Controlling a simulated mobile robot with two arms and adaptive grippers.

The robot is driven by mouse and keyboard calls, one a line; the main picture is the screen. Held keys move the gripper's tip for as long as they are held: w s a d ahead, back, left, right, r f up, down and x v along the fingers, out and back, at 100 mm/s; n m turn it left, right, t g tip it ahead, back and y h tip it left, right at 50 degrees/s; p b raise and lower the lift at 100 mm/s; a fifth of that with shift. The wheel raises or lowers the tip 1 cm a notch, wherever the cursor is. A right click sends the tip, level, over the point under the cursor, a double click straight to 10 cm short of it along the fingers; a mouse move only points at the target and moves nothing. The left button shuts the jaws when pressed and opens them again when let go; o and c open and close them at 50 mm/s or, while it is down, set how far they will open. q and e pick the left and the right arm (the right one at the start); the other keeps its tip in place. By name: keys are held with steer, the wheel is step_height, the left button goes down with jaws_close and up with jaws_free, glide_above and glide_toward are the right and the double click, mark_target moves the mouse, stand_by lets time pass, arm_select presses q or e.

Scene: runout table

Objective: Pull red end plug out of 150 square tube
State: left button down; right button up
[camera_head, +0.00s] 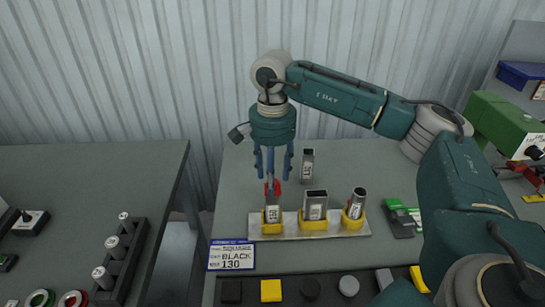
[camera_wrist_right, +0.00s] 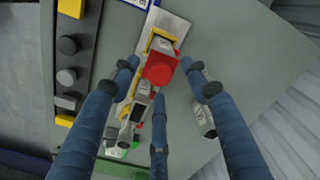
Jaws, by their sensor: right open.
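The red end plug (camera_wrist_right: 160,68) sits in the top of a square tube (camera_head: 273,214), which stands upright in the left yellow holder on a metal plate (camera_head: 350,231). In the head view a bit of the plug's red shows between my right gripper's fingers. My right gripper (camera_head: 273,170) points straight down over it. Its three blue fingers are open and spread around the plug, apart from it in the right wrist view (camera_wrist_right: 160,80). The tube's label is too small to read surely. My left gripper is not in view.
A wide rectangular tube (camera_head: 314,206) and a round tube (camera_head: 356,204) stand in yellow holders just to the right. Another tube (camera_head: 308,166) stands behind. A sign (camera_head: 231,256) reads SQUARE, BLACK, 130. A dark tray of plugs (camera_head: 310,289) lies in front.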

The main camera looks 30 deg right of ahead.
steer(key=shift+f, duration=0.8)
jaws_close()
steer(key=c, duration=0.9)
jaws_free()
steer(key=shift+c, duration=0.2)
jaws_close()
steer(key=shift+r, duration=0.25)
steer(key=shift+r+p, duration=1)
steer(key=shift+r, duration=0.25)
steer(key=shift+r, duration=0.25)
steer(key=shift+r+p, duration=0.65)
steer(key=shift+r, duration=0.15)
